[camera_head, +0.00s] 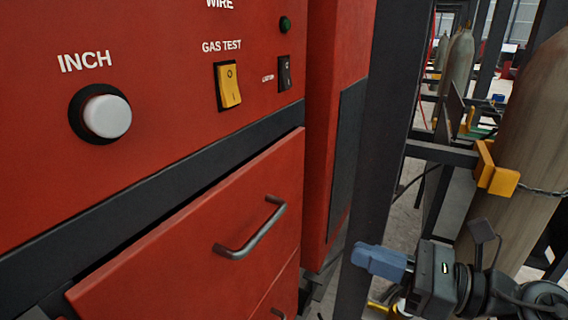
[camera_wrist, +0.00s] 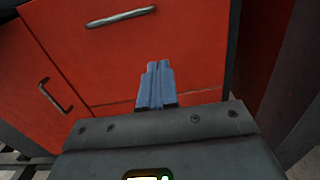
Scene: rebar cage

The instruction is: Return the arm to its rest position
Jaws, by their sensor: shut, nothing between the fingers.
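My gripper (camera_head: 362,258) shows at the lower right of the head view, with blue fingers pointing left. The fingers are shut together with nothing between them. It is in front of a dark upright post (camera_head: 372,150) and to the right of the red cabinet, apart from its drawer handle (camera_head: 252,228). In the wrist view the blue fingers (camera_wrist: 156,70) are together, in front of the red drawer fronts (camera_wrist: 195,45). My arm runs off to the right edge of the head view, so most of it is hidden.
The red cabinet panel (camera_head: 150,150) fills the left, with a white INCH button (camera_head: 107,116), a yellow GAS TEST switch (camera_head: 228,86) and a small black switch (camera_head: 285,73). A gas cylinder (camera_head: 530,140) with a yellow bracket (camera_head: 493,170) stands right, behind my arm.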

